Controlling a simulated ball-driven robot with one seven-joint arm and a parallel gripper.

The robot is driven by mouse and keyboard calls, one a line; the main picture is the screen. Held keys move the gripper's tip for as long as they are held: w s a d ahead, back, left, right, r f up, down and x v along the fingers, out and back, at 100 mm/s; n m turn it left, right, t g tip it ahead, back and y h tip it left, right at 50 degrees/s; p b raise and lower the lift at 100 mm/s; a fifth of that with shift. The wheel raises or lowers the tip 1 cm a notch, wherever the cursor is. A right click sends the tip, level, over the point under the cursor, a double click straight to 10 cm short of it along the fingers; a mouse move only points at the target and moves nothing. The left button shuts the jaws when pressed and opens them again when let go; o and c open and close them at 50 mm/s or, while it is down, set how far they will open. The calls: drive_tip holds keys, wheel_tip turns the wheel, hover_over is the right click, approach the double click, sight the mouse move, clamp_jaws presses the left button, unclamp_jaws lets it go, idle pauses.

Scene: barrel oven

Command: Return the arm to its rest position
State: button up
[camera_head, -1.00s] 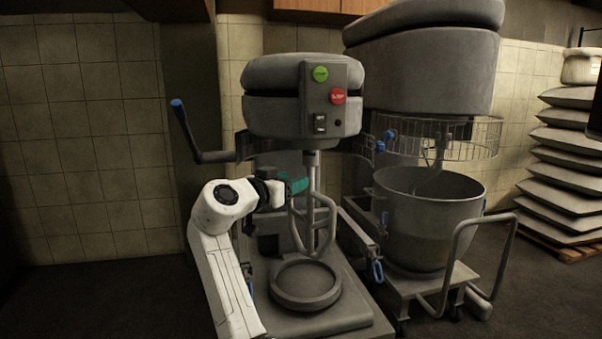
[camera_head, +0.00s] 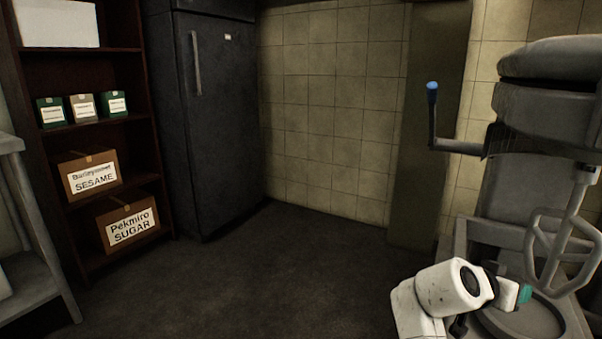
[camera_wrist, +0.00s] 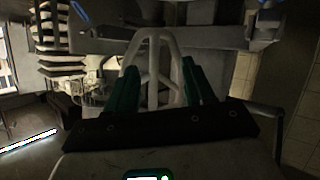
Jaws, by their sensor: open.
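My white arm shows at the bottom right of the head view, bent beside the grey mixer (camera_head: 550,110). My gripper (camera_head: 524,293) has teal fingers and is just left of the mixer's beater (camera_head: 565,245), over its round bowl rest (camera_head: 522,318). In the wrist view the two teal fingers of my gripper (camera_wrist: 157,88) stand apart with nothing held between them. The looped beater (camera_wrist: 152,45) shows beyond and between them. I cannot tell from these views whether the fingers touch the beater.
A grey rack (camera_head: 20,240) is at the far left edge. The floor (camera_head: 270,270) between is clear. The mixer's blue-tipped lever (camera_head: 433,110) juts out left.

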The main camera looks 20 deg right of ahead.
drive_tip(key=s+a+f+n+t+y, duration=0.1)
drive_tip(key=s+a+f+n+y, duration=0.35)
drive_tip(key=a+f, duration=0.4)
drive_tip(key=s+a+f+n+y, duration=0.35)
drive_tip(key=s+a+f, duration=0.2)
drive_tip(key=f, duration=0.65)
drive_tip(key=s+a+f+n+g+y, duration=0.1)
drive_tip(key=s+a+f+n+y, duration=0.2)
drive_tip(key=s+a, duration=0.35)
drive_tip(key=s+a+f+n+y, duration=0.2)
drive_tip(key=s+a+f+n, duration=0.1)
drive_tip(key=s+a, duration=0.4)
wheel_tip(320, 180, up, 37)
drive_tip(key=d+p, duration=0.1)
drive_tip(key=p, duration=3.6)
drive_tip(key=shift+f, duration=0.2)
drive_tip(key=shift+w+d, duration=0.1)
drive_tip(key=shift+d, duration=0.05)
